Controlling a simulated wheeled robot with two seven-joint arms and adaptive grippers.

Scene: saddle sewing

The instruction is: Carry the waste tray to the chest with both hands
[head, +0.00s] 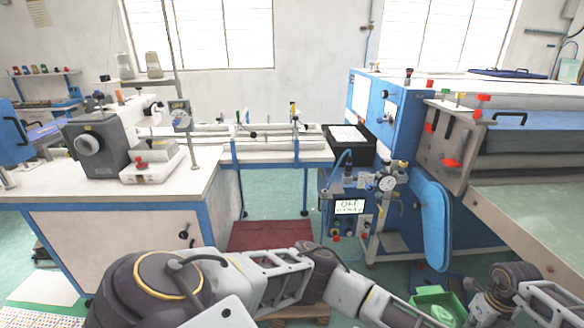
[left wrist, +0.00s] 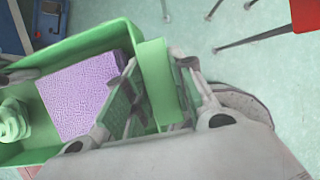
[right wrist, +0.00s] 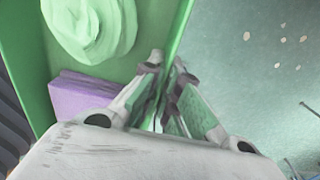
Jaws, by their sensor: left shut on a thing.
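The waste tray (head: 428,297) is a green open box low at the bottom right of the head view. In the left wrist view the tray (left wrist: 95,38) holds a purple speckled block (left wrist: 85,95) and a pale green crumpled lump (left wrist: 12,122). My left gripper (left wrist: 158,75) is shut on the tray's wall, one finger on each side. In the right wrist view my right gripper (right wrist: 165,75) has its fingers close on both sides of another tray wall (right wrist: 183,25). The lump (right wrist: 90,30) and block (right wrist: 78,97) lie inside, left of that wall. The fingertips are hidden in the head view.
A blue machine with a control panel (head: 349,207) and a blue rounded cover (head: 431,222) stands close behind the tray. A white workbench (head: 130,235) is at the left. A grey-topped machine bed (head: 535,215) is at the right.

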